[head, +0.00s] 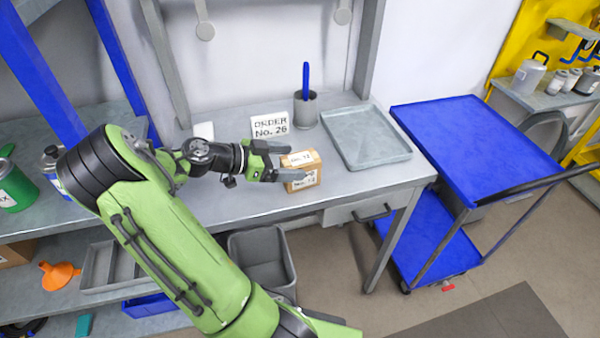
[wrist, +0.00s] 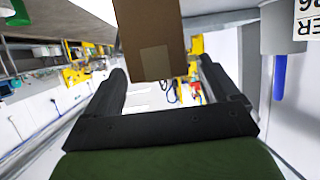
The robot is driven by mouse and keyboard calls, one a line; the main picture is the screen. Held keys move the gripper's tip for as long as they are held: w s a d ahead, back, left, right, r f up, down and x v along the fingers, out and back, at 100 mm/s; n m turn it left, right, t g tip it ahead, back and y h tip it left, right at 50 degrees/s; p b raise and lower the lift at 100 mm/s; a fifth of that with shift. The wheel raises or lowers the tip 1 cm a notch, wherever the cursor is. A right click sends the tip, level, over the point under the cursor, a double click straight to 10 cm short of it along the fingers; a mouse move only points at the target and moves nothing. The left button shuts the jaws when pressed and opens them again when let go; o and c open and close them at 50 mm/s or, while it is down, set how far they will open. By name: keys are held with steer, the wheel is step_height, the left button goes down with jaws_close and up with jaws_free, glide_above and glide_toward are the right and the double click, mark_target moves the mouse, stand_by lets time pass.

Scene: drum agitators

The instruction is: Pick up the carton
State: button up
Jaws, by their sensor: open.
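The carton (head: 303,179) is a small brown box with white labels marked No. 12. It stands on the grey bench near its front edge in the head view. My gripper (head: 280,163) is at the carton's left side, with its fingers pointing right towards it. In the wrist view the carton (wrist: 150,38) shows as a plain brown face with a paler tape patch, at the top between the two dark fingers (wrist: 160,85). The fingers are open, with gaps beside the carton. Whether either finger touches it I cannot tell.
An order card (head: 270,125) and a grey cup (head: 305,110) holding a blue pen stand behind the carton. An empty grey tray (head: 408,152) lies to its right. A blue cart (head: 455,140) stands right of the bench (head: 235,210). A grey bin (head: 262,243) sits below.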

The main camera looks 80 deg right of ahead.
mark_target(301, 162)
steer(key=x, duration=0.4)
steer(key=shift+f, duration=0.1)
steer(key=c, duration=1.2)
steer(key=shift+o, duration=0.2)
step_height(301, 162, up, 4)
steer(key=shift+r+p, duration=0.1)
steer(key=shift+p, duration=0.3)
steer(key=s+a+b, duration=0.3)
steer(key=a, duration=0.2)
steer(key=s+a+b, duration=0.3)
steer(key=a, duration=0.2)
steer(key=s+a+b, duration=0.3)
steer(key=a+b, duration=0.1)
steer(key=a, duration=0.1)
steer(key=shift+a+f, duration=0.25)
steer(key=shift+a, duration=0.05)
